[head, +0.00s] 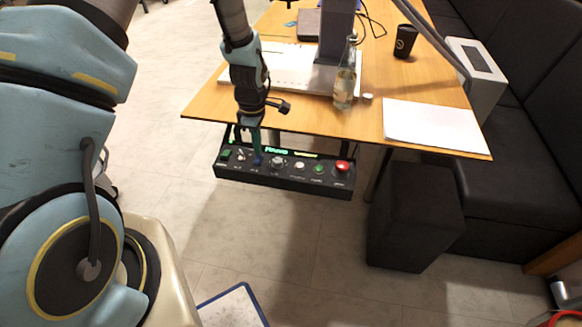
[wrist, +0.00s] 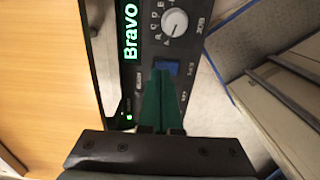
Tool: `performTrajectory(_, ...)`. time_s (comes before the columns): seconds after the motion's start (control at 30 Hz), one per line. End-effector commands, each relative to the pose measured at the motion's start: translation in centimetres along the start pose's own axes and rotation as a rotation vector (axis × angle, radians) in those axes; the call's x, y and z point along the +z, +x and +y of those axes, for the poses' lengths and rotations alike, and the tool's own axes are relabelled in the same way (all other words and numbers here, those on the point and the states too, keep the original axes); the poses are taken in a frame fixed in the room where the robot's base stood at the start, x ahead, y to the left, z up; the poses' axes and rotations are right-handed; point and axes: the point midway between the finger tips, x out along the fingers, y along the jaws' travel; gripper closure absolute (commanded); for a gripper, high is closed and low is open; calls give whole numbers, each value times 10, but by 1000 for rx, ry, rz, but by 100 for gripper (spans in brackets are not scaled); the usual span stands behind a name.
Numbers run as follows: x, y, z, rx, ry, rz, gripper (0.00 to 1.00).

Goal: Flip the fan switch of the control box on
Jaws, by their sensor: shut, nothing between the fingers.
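The black control box (head: 300,185) hangs under the front edge of the table, with a row of controls along its top. My gripper (head: 257,150) points down at its left half. In the wrist view my gripper's green fingers (wrist: 161,78) are shut together and empty. Their tips are right beside a blue switch (wrist: 168,67); I cannot tell whether they touch it. A white dial (wrist: 175,22) lies beyond the switch, and a green "Bravo" display (wrist: 130,30) is to the left. The small labels are too blurred to tell which control is the fan switch.
The wooden table (head: 365,125) carries a glass bottle (head: 345,80), white sheets (head: 432,124) and a dark cup (head: 405,40). A red button (head: 343,166) is at the box's right end. A black stool (head: 412,215) stands to the right. The floor in front is mostly clear.

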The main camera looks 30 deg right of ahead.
Motion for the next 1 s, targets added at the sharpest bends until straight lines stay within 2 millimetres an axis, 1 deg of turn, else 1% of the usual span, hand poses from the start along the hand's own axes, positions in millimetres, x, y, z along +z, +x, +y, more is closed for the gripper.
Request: performTrajectory(1.0,0,15,0,0,0,0,100)
